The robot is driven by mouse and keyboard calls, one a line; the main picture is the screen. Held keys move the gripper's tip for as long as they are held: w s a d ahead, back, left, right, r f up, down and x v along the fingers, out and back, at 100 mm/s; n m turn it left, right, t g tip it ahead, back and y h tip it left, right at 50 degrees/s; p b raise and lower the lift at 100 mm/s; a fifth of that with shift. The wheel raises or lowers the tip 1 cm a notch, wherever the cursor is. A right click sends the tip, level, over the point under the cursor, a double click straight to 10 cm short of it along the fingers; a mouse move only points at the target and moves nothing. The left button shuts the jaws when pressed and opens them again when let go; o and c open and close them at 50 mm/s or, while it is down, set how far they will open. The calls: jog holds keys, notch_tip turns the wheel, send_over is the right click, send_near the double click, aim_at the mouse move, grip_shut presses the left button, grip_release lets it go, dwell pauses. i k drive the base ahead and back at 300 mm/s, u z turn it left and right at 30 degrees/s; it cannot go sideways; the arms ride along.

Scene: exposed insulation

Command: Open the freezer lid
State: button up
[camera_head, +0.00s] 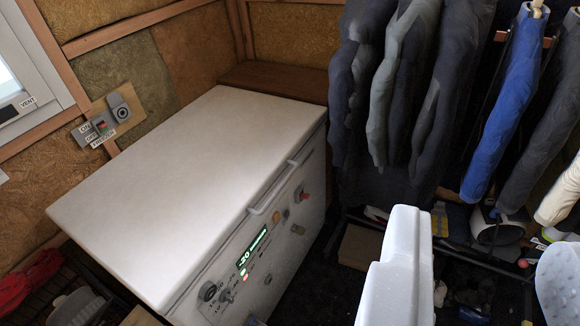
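The white chest freezer (255,270) stands at the left and middle, with its lid (190,175) lying flat and closed on top. A light bar handle (280,187) runs along the lid's front edge, on the side facing right. Below it, the front panel has a lit green display (252,247), knobs and buttons. A white part of my gripper (402,262) rises from the bottom edge, right of the freezer and apart from the handle in the picture. Its fingertips cannot be made out clearly, and nothing is seen held in it.
Dark and grey clothes (395,90) hang behind the freezer's right end, with a blue garment (505,105) farther right. A low rack with clutter (470,255) stands below them. A switch panel (106,124) is on the insulated wall. Dark floor shows between freezer and rack.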

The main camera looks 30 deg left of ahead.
aim_at(153, 216)
jog(key=z, duration=0.05)
jog(key=i, duration=0.9)
jog(key=u, duration=1.75)
